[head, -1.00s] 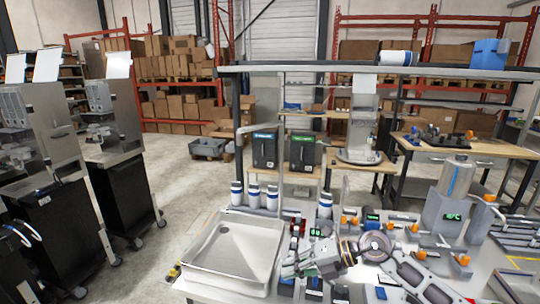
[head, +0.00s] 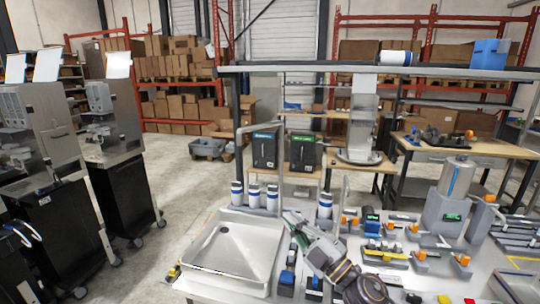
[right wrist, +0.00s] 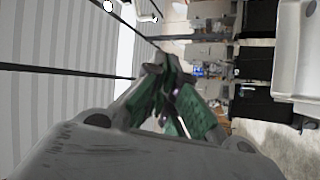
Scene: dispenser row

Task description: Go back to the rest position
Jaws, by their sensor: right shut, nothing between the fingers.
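My right gripper (head: 290,218) is shut and empty. In the head view it is raised over the workbench, its tip just right of the steel tray's far right corner. Its arm comes in from the bottom right. In the right wrist view the gripper's green-padded fingers (right wrist: 178,95) meet at the tip with nothing held between them. The steel tray (head: 205,258) is empty and lies on the left part of the bench. My left gripper is not in view.
White bottles with blue bands (head: 254,196) stand behind the tray. Dispensers with orange parts (head: 412,232) and a steel cylinder unit (head: 451,195) fill the bench's right side. Small dark blocks (head: 286,282) sit near the arm. Black carts (head: 120,190) stand left, with clear floor between.

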